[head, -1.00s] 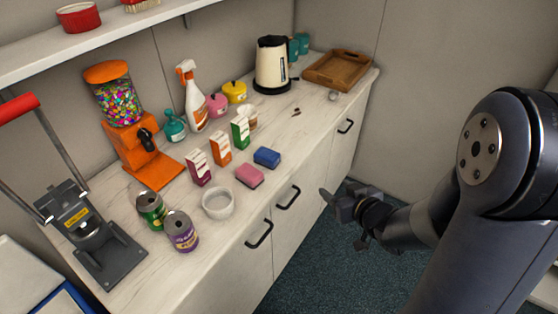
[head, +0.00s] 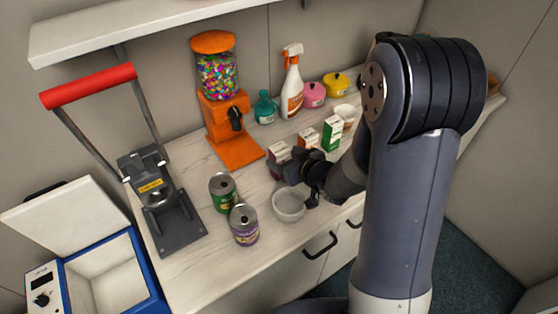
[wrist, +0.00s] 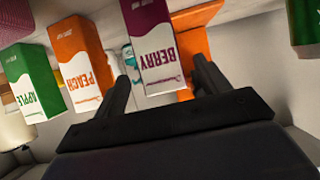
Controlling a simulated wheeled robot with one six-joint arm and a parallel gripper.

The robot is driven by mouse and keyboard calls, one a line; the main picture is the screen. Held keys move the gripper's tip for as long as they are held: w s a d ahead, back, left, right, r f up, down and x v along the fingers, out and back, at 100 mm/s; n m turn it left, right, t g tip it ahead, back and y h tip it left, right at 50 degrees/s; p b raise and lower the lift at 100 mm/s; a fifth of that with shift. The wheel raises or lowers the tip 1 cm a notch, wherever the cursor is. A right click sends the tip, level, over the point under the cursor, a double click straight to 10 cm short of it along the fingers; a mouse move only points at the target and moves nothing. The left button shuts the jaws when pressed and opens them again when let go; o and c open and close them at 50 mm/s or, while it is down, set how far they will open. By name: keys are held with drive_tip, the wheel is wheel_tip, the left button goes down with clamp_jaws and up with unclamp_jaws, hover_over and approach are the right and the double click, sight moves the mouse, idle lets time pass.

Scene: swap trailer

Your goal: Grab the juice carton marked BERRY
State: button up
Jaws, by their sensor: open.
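The BERRY carton (wrist: 152,50) is white and purple and appears upside down in the wrist view, just ahead of my gripper. It also shows in the head view (head: 279,152), partly hidden behind my gripper (head: 278,172). My gripper (wrist: 161,70) is open, with one finger to each side of the carton's lower part in the wrist view. I cannot tell whether the carton is between the fingertips or just beyond them. The orange PEACH carton (wrist: 82,62) and green APPLE carton (wrist: 28,82) stand beside it, to the left in the wrist view.
A white bowl (head: 289,207) sits just below my gripper in the head view. A green can (head: 223,194) and a purple can (head: 244,226) stand left of it. The orange candy dispenser (head: 228,122) is behind. A spray bottle (head: 291,92) stands by the wall.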

drive_tip(key=shift+p+x, duration=0.75)
drive_tip(key=shift+x, duration=1.9)
drive_tip(key=shift+c, duration=0.4)
drive_tip(key=c, duration=1.1)
